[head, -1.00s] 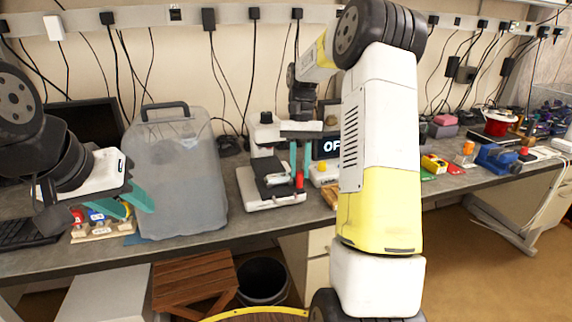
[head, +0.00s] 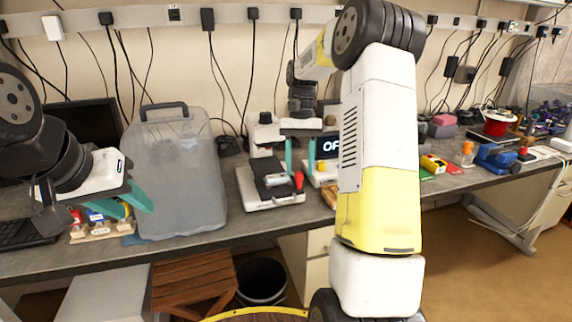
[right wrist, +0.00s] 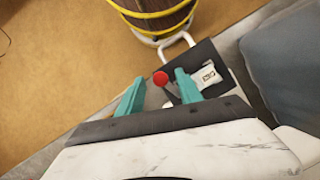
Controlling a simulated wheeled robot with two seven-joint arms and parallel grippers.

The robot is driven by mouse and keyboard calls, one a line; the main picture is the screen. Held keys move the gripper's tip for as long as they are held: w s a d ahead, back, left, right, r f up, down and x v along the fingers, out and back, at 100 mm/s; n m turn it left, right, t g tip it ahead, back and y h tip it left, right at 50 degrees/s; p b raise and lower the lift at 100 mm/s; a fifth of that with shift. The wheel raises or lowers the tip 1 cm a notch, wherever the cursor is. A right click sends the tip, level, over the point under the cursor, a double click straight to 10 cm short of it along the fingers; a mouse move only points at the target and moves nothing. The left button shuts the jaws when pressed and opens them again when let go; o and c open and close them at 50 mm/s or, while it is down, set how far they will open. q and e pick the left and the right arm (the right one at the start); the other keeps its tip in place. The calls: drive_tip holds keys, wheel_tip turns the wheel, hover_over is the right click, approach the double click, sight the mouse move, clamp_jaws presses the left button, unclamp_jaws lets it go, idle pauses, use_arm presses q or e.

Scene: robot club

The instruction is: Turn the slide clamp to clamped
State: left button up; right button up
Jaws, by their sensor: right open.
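The slide clamp is a red lever (head: 298,181) on a dark carriage, set on a white-based device (head: 274,202) near the bench's front edge. The lever stands tilted, and its red knob (right wrist: 160,78) also shows in the right wrist view. My right gripper (head: 300,169) points down over the device and is open. Its teal fingers (right wrist: 158,86) are on either side of the knob, with gaps showing; whether they touch the lever lower down I cannot tell. My left gripper (head: 128,205) is open and empty at the left, beside a grey jug.
The grey jug (head: 175,172) stands just left of the device. A box with a display and yellow knob (head: 321,166) stands close on its right. A wooden stool (head: 193,281) and black bin (head: 262,281) stand under the bench.

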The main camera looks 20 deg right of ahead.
drive_tip(key=v, duration=0.7)
drive_tip(key=shift+d, duration=0.1)
drive_tip(key=shift+c, duration=1.2)
drive_tip(key=d+m, duration=0.1)
drive_tip(key=d+m+y, duration=0.1)
drive_tip(key=m, duration=0.1)
drive_tip(key=shift+w+d+r+m+t, duration=0.2)
drive_tip(key=shift+w+d+m+t, duration=0.1)
drive_tip(key=shift+w+d+t, duration=0.1)
clamp_jaws()
drive_tip(key=w+d+m+t+y, duration=0.1)
drive_tip(key=d+m+t+y, duration=0.1)
drive_tip(key=d+m, duration=0.35)
drive_tip(key=s+a+f+m, duration=0.1)
drive_tip(key=s+a+f, duration=0.1)
drive_tip(key=a+f, duration=0.5)
drive_tip(key=shift+a+f, duration=0.3)
drive_tip(key=shift+f, duration=0.3)
